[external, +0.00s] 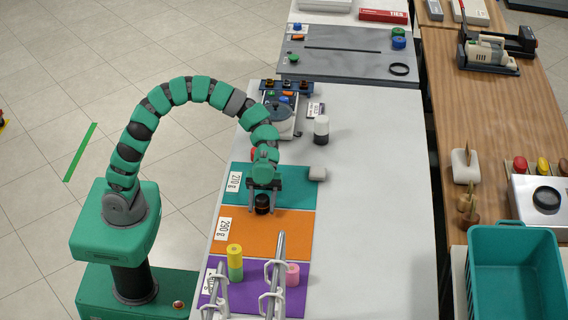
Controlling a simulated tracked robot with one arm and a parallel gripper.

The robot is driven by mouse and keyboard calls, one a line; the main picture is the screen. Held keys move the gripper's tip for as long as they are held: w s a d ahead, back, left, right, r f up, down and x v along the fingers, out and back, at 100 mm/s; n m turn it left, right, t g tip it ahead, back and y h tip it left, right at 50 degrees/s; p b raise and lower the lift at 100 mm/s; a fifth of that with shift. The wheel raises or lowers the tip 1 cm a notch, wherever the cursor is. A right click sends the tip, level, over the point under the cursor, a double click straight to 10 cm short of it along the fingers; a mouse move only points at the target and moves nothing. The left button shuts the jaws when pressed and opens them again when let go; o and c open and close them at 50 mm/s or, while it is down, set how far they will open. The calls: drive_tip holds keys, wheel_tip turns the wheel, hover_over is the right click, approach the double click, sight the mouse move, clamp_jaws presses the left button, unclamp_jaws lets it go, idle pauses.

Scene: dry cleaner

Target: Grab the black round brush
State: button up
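A small black round object with an orange band (262,204), likely the black round brush, stands near the border of the teal and orange mats. My gripper (264,193) points down right over it, with one finger on each side. The fingers look spread wider than the object, with small gaps. The gripper hides the object's top, and its bristles cannot be made out.
The orange mat (290,232) and purple mat (240,292) lie nearer; a yellow-green cylinder (235,262), pink cylinder (292,274) and metal rails (278,262) stand there. The right tabletop is clear.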

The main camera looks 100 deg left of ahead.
drive_tip(key=c, duration=0.5)
